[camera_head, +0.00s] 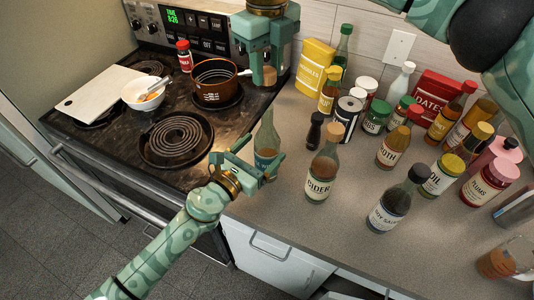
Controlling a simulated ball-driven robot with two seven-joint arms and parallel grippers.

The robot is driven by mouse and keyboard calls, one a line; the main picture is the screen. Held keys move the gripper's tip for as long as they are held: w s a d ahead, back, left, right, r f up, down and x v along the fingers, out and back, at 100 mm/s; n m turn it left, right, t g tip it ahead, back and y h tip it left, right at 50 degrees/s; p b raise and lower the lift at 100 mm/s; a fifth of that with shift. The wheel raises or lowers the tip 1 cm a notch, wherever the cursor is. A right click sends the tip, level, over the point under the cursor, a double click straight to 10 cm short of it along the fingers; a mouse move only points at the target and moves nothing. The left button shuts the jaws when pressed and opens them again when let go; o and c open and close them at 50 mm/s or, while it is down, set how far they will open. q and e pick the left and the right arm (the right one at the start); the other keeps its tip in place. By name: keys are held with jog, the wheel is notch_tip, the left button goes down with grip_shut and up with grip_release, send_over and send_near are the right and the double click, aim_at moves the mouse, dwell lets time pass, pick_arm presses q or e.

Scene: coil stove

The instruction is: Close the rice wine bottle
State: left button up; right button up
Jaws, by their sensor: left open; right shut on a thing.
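The rice wine bottle (267,136) is pale, clear glass with a bluish label, standing upright on the counter beside the stove. Its neck has no cap on it. My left gripper (255,163) is open at the bottle's lower part, with its fingers close about the label; I cannot tell whether they touch the glass. My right gripper (266,70) comes down from the top and is shut on a small brown cap (268,76). In the picture the cap is above the bottle's mouth, with a gap between them.
A cider bottle (322,165) stands close to the right, and a soy sauce bottle (397,200) farther right. Several jars and bottles crowd the back right. On the left, the stove (115,150) holds a brown pot (217,85), a white bowl (144,93) and a white board (98,94). The front counter is clear.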

aim_at(267, 106)
pick_arm(q)
jog(key=shift+x, duration=2.35)
jog(key=c, duration=1.5)
jog(key=shift+o, duration=0.2)
pick_arm(e)
jog(key=shift+f, duration=2.5)
jog(key=shift+f, duration=0.1)
jog(key=shift+f, duration=0.75)
jog(key=shift+f, duration=0.55)
